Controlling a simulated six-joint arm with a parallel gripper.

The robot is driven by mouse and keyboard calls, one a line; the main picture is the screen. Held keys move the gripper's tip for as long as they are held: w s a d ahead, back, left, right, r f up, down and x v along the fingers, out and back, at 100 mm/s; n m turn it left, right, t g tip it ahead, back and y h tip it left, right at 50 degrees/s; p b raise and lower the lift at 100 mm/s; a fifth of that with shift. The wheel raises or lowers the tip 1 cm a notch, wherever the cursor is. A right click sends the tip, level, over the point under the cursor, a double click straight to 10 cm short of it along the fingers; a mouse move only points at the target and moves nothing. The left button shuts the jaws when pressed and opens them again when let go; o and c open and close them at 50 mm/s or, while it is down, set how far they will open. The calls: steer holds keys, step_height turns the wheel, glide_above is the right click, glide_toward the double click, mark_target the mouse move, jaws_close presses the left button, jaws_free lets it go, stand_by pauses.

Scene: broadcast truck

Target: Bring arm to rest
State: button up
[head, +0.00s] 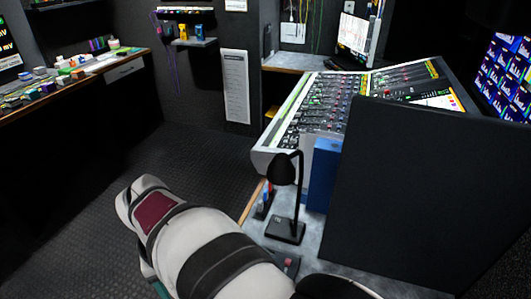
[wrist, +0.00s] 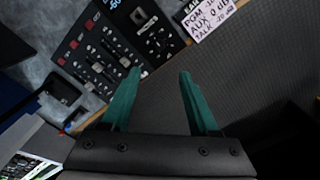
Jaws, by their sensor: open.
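My gripper (wrist: 160,73) shows in the wrist view as two green fingers spread apart, with nothing between them. They hang above the dark textured floor (wrist: 240,75) and close to the desk's edge, with the left fingertip overlapping a black control panel in the picture. In the head view my white and black arm reaches in from the bottom, left of the desk. Its body hides most of the gripper there.
The desk (head: 324,248) holds a black lamp (head: 285,170), a blue box (head: 322,175), a mixing console (head: 320,105) and a large dark panel (head: 425,195). The wrist view shows the black fader panel (wrist: 105,60) and a white label (wrist: 210,18). Floor left of the arm is clear.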

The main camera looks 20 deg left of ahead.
steer(key=d+r+m+y, duration=0.15)
steer(key=d+m, duration=0.35)
steer(key=d, duration=0.7)
steer(key=d+r+m+h, duration=0.1)
steer(key=d+r+m, duration=0.25)
steer(key=d, duration=0.85)
steer(key=s+d+f+m+y, duration=0.1)
steer(key=s+d+f+m, duration=0.1)
steer(key=s+d+m, duration=0.4)
steer(key=shift+s+d+f, duration=0.25)
steer(key=shift+d, duration=0.05)
